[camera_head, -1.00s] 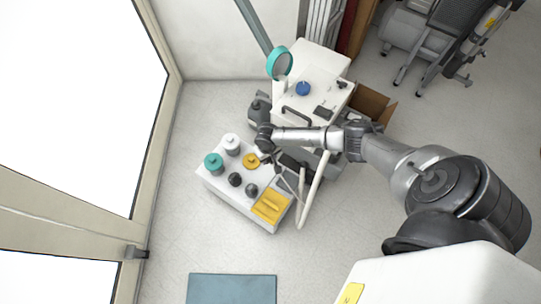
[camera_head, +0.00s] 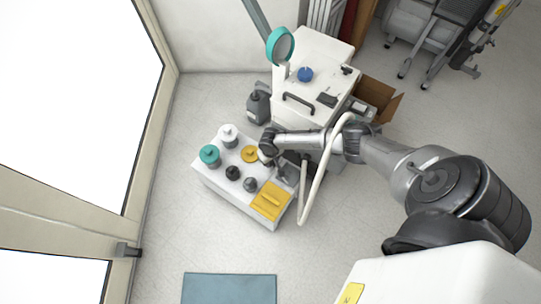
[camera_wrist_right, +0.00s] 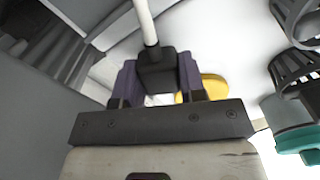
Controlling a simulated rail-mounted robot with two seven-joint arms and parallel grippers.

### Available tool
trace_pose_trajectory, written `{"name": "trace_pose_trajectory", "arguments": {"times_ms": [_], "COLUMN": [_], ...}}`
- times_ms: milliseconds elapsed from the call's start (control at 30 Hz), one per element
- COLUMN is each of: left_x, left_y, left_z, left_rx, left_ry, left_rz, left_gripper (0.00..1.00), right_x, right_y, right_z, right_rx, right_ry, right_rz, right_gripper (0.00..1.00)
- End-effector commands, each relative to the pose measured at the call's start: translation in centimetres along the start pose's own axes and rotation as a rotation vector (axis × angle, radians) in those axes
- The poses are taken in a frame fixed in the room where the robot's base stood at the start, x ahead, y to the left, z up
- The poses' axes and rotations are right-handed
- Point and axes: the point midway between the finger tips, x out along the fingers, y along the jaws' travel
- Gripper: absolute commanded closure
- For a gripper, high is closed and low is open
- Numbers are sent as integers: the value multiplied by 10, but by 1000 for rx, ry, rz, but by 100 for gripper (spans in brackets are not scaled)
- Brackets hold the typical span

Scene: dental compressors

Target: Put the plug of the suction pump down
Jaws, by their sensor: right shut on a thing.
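The plug is a dark block (camera_wrist_right: 156,76) with a white cord (camera_wrist_right: 146,22) running from its far end, seen in the right wrist view. My right gripper (camera_wrist_right: 158,88) has its two purple-grey fingers shut on the plug's sides. In the head view my right gripper (camera_head: 282,170) is over the right edge of a low white unit (camera_head: 232,202), beside its yellow caps. The plug itself is hard to make out there. A white hose or cord (camera_head: 312,192) hangs in a loop by my right wrist. My left gripper is not in view.
The low unit carries a teal-capped jar (camera_head: 209,154), a white jar (camera_head: 228,134), a yellow cap (camera_head: 250,154), dark knobs (camera_head: 232,173) and a yellow tray (camera_head: 268,203). A white cart (camera_head: 312,82) stands behind. Floor is clear in front, near a blue mat (camera_head: 229,288).

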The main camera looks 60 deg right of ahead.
Motion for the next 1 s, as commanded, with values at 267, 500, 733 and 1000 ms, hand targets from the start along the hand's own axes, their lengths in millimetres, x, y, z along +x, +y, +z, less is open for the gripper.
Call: {"name": "trace_pose_trajectory", "arguments": {"times_ms": [267, 500, 733, 1000], "left_x": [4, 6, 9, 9], "left_y": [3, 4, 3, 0], "left_z": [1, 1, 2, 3], "left_rx": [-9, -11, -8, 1], "left_ry": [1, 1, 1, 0], "left_rz": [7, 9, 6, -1], "left_gripper": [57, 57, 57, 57], "right_x": [5, 11, 17, 17], "right_y": [0, 0, -1, 0], "right_z": [0, 0, 0, 0], "right_rx": [0, 1, 1, 0], "right_ry": [1, 1, 1, 1], "right_rz": [-1, -1, -2, -1], "right_gripper": [100, 100, 100, 49]}}
